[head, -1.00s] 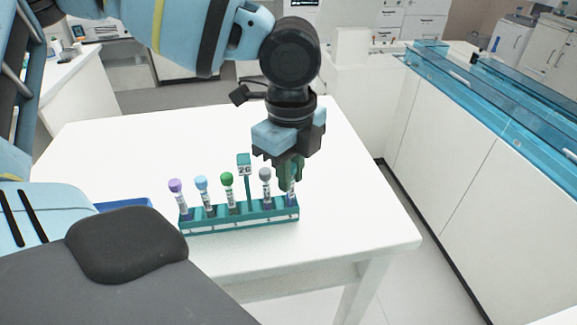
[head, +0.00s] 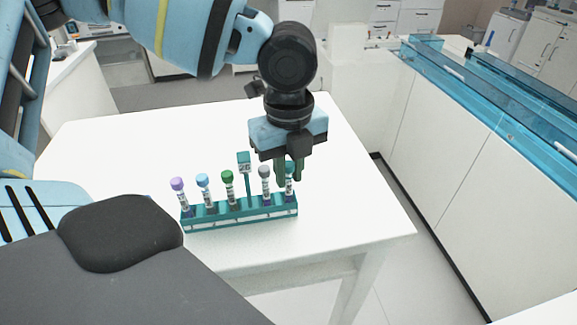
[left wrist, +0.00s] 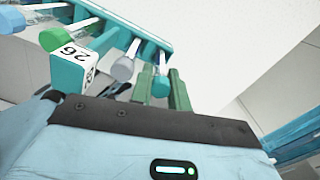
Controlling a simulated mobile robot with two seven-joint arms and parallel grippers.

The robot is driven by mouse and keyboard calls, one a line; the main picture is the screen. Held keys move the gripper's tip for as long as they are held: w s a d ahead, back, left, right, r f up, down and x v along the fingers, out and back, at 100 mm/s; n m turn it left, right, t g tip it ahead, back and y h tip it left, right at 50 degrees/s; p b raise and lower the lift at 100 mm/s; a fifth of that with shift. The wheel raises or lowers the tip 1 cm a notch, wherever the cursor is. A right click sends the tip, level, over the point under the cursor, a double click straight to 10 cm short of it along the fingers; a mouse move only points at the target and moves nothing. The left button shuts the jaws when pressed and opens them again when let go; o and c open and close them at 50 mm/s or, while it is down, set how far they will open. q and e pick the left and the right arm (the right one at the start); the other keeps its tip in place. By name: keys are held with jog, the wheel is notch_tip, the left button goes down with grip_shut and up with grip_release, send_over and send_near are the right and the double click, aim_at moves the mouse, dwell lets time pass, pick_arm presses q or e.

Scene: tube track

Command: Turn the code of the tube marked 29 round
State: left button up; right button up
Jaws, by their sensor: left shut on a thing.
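A teal rack (head: 240,213) holds several capped tubes in a row on the white table. My left gripper (head: 289,174) points down and is shut on this right-end tube (head: 289,188), which stands upright in the rack. A white label patch shows between the fingers; its number is too small to read. In the left wrist view the green fingers (left wrist: 161,88) close around its cap. My right gripper is out of view.
A post with a small sign (head: 244,162), seemingly reading 26, rises from the rack close to the gripper's left. The grey-capped tube stands just beside the fingers. The white table (head: 340,215) is clear to the right and behind.

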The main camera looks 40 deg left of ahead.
pick_arm(q)
jog(key=o, duration=0.8)
jog(key=shift+r, duration=3.9)
